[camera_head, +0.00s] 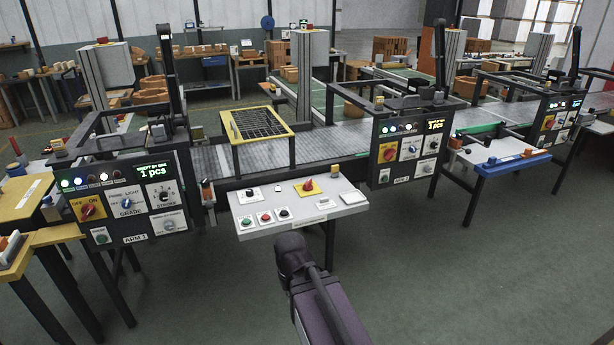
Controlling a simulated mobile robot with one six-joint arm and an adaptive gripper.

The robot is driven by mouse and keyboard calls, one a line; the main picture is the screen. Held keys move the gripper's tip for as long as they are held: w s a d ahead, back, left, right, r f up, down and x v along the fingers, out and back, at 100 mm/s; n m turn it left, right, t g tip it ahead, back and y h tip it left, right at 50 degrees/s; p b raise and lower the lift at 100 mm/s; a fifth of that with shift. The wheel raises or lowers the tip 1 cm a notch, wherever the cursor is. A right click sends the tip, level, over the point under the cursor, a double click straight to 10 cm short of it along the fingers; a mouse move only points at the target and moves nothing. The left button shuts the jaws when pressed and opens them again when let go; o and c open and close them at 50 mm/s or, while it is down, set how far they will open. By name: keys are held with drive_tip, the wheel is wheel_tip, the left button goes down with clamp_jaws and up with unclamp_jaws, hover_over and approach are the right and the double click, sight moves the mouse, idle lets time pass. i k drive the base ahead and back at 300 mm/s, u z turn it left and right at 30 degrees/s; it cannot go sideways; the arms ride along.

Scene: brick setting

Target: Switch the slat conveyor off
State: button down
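The grey slat conveyor (350,136) runs across the middle of the head view, behind and between the dark control panels. A light grey sloping console (338,190) stands in front of it. On the console, a green button (247,220), a red button (265,217) and a black button (284,213) sit in a front row. A black control (250,193) on a white plate is behind them. A red mushroom button (308,185) sits on a yellow plate to their right. Labels are too small to read. My dark purple arm rises from the bottom; my gripper cannot be made out.
A dark panel marked ARM 1 (120,222) stands left, with a red knob on yellow. A similar panel (407,160) stands right of the console. A blue-edged table (510,166) is farther right. The green floor (430,285) in front is clear.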

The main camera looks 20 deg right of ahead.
sight(308, 186)
drive_tip(key=i, duration=0.75)
drive_tip(key=z, duration=0.75)
drive_tip(key=i, duration=0.55)
drive_tip(key=z, duration=0.35)
